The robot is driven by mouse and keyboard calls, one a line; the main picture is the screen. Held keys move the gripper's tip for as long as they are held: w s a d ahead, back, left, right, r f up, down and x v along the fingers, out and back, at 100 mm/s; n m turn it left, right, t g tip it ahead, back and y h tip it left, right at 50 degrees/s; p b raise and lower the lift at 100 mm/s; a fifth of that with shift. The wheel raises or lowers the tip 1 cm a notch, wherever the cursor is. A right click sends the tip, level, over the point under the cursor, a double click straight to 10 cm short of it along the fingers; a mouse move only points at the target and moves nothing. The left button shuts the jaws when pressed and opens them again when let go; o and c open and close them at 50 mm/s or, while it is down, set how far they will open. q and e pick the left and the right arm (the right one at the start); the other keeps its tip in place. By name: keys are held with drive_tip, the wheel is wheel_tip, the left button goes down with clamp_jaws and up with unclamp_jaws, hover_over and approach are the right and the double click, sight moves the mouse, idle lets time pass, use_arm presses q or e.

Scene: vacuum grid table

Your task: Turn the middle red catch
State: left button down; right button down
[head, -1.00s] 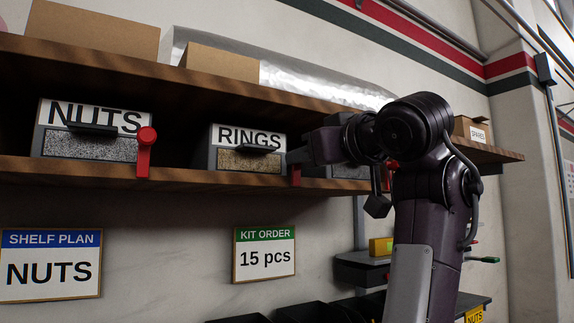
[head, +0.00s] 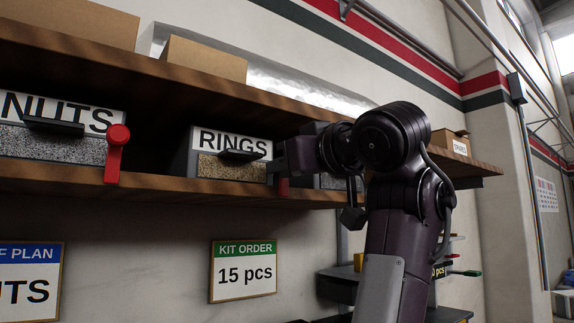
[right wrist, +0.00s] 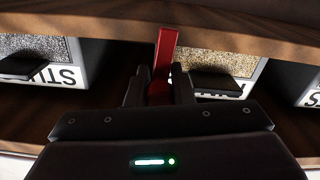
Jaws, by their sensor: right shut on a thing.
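The middle red catch (head: 283,187) is at the right side of the RINGS bin (head: 229,170) on the shelf; only its lower end shows below my gripper in the head view. My right gripper (head: 281,163) is at this catch. In the right wrist view the catch (right wrist: 167,52) stands as a red bar between the two fingers of my right gripper (right wrist: 160,86), which are shut on it. Its pivot is hidden by the gripper. My left gripper is not in view.
The NUTS bin (head: 55,146) has its own red catch (head: 116,160) hanging down at its right. Another bin (head: 330,181) is mostly hidden behind my right arm. The upper shelf board (head: 150,78) runs close above. A KIT ORDER sign (head: 243,271) hangs below.

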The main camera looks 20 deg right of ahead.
use_arm(q)
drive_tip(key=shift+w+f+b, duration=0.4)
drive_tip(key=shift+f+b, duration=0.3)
drive_tip(key=shift+b, duration=0.05)
use_arm(e)
drive_tip(key=shift+a+n, duration=0.15)
drive_tip(key=shift+n, duration=0.35)
drive_tip(key=c, duration=1.3)
unclamp_jaws()
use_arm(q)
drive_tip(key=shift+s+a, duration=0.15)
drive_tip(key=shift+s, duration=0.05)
use_arm(e)
drive_tip(key=shift+o, duration=0.2)
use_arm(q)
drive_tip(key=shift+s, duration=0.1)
use_arm(e)
drive_tip(key=shift+w, duration=0.1)
